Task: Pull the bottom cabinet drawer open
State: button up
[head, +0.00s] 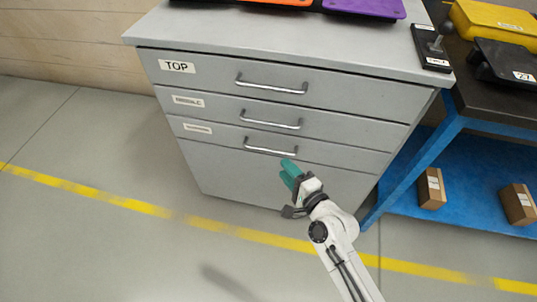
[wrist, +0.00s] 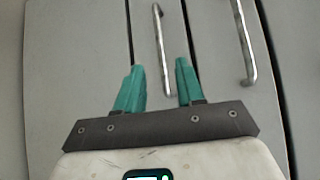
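The grey cabinet's bottom drawer (head: 225,143) is the lowest of three and looks shut, flush with the front. Its silver bar handle (head: 270,150) runs across the front. My gripper (head: 289,168) is just below the right end of this handle. In the wrist view my gripper (wrist: 160,70) has its two teal fingers apart, with nothing held. The bottom drawer handle (wrist: 157,30) there shows between and beyond the fingers, its near end lying in the gap. I cannot tell how much depth separates the fingertips from the bar.
The middle drawer handle (head: 271,124) and top drawer handle (head: 272,88) sit above; the middle one also shows in the wrist view (wrist: 240,35). A blue-framed bench (head: 405,175) with small boxes stands close on the right. The floor (head: 130,255) in front is clear.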

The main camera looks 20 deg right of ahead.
jog(key=b+x, duration=0.1)
jog(key=x, duration=0.8)
grip_shut()
jog(key=shift+f, duration=0.1)
dwell(0.3)
